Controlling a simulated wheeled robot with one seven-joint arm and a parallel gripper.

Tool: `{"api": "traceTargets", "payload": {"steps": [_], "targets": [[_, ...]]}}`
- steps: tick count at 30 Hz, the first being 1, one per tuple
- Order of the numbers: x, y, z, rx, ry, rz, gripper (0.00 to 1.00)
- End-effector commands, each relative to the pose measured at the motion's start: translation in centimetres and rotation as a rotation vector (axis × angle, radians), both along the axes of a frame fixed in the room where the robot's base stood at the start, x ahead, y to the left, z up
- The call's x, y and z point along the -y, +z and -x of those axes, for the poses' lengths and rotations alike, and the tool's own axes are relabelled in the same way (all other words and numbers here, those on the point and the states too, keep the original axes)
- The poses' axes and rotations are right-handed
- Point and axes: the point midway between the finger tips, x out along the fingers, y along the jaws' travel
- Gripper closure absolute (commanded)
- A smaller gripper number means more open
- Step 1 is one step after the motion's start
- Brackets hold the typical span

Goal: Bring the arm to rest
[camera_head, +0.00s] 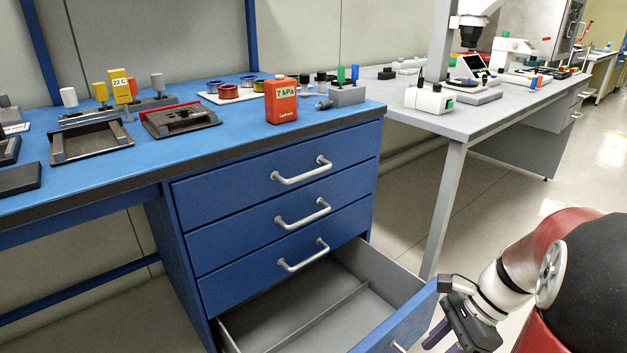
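My gripper (432,338) is at the lower right in the head view, at the end of my arm. It points down and left beside the front corner of the pulled-out bottom drawer (420,312). Its fingers are partly cut off by the frame's lower edge and overlap the drawer front. I cannot tell whether they are open or shut, or whether they touch the drawer. The open drawer has a grey interior with a divider, and the part I see is empty.
The blue workbench (232,122) holds fixtures, wire spools and a red 7 kPa box (281,100). Three closed drawers sit above the open one. A grey table (450,123) with instruments stands behind at right. Open floor lies between the grey table and my arm.

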Motion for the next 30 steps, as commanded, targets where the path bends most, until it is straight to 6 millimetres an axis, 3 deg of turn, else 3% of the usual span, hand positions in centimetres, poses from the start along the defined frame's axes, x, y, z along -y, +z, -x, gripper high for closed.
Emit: {"api": "traceTargets", "payload": {"steps": [6,15,21,30], "targets": [[-4.4,4.8,1.5,0.35,0.561,0.265,0.67],[-8.2,9.7,4.0,0.747,1.247,0.609,0.67],[-9.1,11.2,4.8,0.858,1.455,0.73,0.67],[-9.1,11.3,4.9,0.869,1.48,0.745,0.67]]}}
